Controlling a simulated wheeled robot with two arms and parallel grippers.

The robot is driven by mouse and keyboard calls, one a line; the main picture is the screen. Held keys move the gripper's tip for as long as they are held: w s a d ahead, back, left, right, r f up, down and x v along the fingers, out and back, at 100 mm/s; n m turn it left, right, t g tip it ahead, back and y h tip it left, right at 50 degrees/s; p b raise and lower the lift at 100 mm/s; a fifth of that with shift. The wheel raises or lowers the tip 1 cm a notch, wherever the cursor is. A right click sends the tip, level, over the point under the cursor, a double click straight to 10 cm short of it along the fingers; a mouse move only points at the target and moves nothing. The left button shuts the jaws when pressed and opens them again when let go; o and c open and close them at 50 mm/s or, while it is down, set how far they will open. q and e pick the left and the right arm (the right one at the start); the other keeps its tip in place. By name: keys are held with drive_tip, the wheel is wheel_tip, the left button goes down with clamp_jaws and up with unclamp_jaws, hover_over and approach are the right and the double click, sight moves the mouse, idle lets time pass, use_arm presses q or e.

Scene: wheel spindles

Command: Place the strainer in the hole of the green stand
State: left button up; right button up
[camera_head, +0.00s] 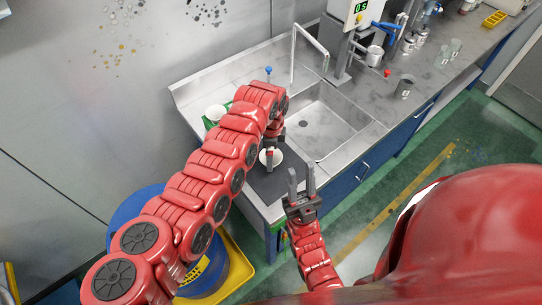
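A green stand (208,123) is on the counter left of the sink, mostly hidden behind my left arm. A white round piece (216,112) is at it. Another small white round piece (264,157), which may be the strainer, is on or just above a dark mat near the counter's front corner. A thin upright part stands at its middle. My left gripper (272,142) points down right over this piece; my arm hides most of its fingers, so I cannot tell its grip. My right gripper (301,182) is open and empty, fingers up, in front of the counter edge.
The sink basin (322,122) with a tall tap (309,45) lies right of my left gripper. Cups and a device with a green display (361,8) stand further back. A blue drum (140,208) stands at the lower left. The dark mat (266,188) is clear in front.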

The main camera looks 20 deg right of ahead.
use_arm(q)
drive_tip(key=shift+f, duration=0.5)
drive_tip(key=c, duration=1.2)
drive_tip(key=shift+r, duration=0.1)
drive_tip(key=shift+c, duration=0.2)
